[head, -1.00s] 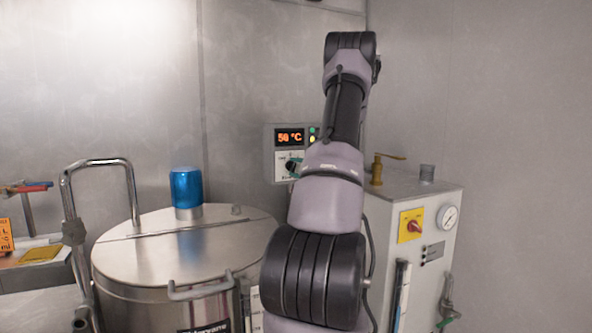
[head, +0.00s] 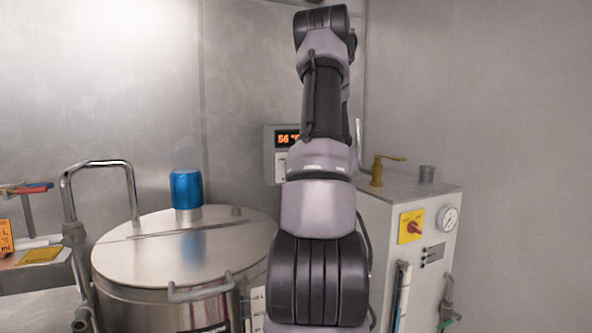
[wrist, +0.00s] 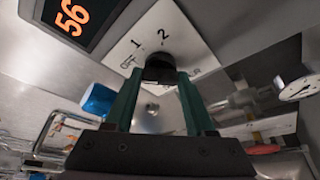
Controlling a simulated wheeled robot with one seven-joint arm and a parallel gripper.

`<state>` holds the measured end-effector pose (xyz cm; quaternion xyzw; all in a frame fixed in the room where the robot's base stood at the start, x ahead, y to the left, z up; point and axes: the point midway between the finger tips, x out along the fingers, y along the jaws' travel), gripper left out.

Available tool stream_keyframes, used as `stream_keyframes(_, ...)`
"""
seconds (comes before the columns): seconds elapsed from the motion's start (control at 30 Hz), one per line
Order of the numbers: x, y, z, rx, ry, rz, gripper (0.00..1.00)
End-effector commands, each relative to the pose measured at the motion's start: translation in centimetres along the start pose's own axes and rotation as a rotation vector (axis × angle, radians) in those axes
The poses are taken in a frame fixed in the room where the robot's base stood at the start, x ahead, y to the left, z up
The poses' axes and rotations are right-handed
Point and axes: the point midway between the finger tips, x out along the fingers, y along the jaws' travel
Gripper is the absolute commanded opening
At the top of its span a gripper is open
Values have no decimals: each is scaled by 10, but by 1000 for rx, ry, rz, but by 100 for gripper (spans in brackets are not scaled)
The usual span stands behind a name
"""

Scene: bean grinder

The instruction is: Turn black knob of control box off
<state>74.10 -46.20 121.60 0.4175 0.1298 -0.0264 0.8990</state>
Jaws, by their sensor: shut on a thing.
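The control box (head: 269,165) is on the back wall, mostly hidden by my arm in the head view. Its orange display (head: 287,139) shows there in part, and in the wrist view the display (wrist: 70,17) reads 56. The wrist view shows the white dial plate (wrist: 180,32) with the marks OFF, 1 and 2. The black knob (wrist: 158,61) is at the middle of this plate. My gripper (wrist: 161,77) has its two green fingers on either side of the knob and is shut on it. The knob's pointer direction cannot be made out. The head view hides knob and fingers.
A steel drum (head: 190,248) with a blue cap (head: 186,188) stands at front left. A grey cabinet (head: 398,215) with a red knob on a yellow plate (head: 411,227) and a gauge (head: 448,217) stands right of my arm. Bent steel tubing (head: 66,195) rises at left.

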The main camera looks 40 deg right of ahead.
Motion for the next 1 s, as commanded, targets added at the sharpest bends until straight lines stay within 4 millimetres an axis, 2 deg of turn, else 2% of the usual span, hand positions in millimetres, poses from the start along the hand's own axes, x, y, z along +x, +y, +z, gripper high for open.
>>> stream_keyframes(0.67,0,-1,-1,-64,3,-30,0)
stream_keyframes(0.7,0,-1,-1,-64,3,-30,59)
stream_keyframes(0.77,0,-1,-1,-64,3,-29,82)
stream_keyframes(0.8,0,-1,-1,-64,2,-29,85)
stream_keyframes(1.0,0,0,-1,-63,1,-28,85)
